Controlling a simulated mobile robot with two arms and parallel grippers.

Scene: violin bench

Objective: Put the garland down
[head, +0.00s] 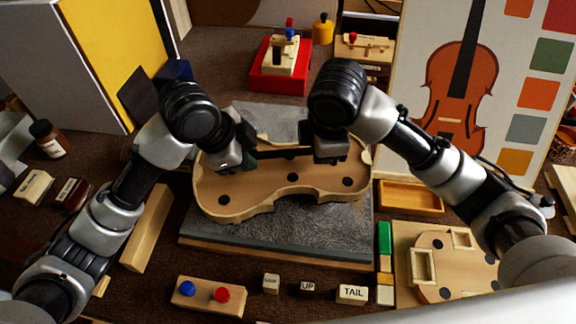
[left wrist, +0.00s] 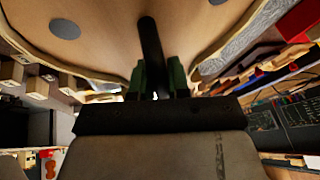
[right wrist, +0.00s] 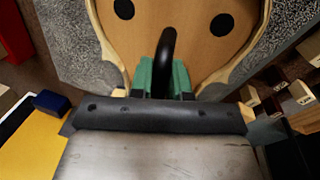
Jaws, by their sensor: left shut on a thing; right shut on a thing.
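The garland (head: 272,190) is a pale wooden violin-shaped frame with several dark round spots. It lies level over a grey textured slab (head: 290,242); I cannot tell whether it touches the slab. My left gripper (head: 250,155) is shut on this bar at the left. My right gripper (head: 324,150) is shut on the bar at the right. In the left wrist view, green fingertips (left wrist: 157,80) close around the black bar. In the right wrist view, green fingertips (right wrist: 164,80) do the same. My arms hide part of the garland's far edge.
A red stand (head: 279,72) is behind the slab. A wooden tray (head: 410,197) and a violin picture board (head: 459,80) stand at the right. Labelled blocks, including TAIL (head: 352,293), and a board with coloured knobs (head: 206,296) lie in front. A wooden bar (head: 148,228) lies left.

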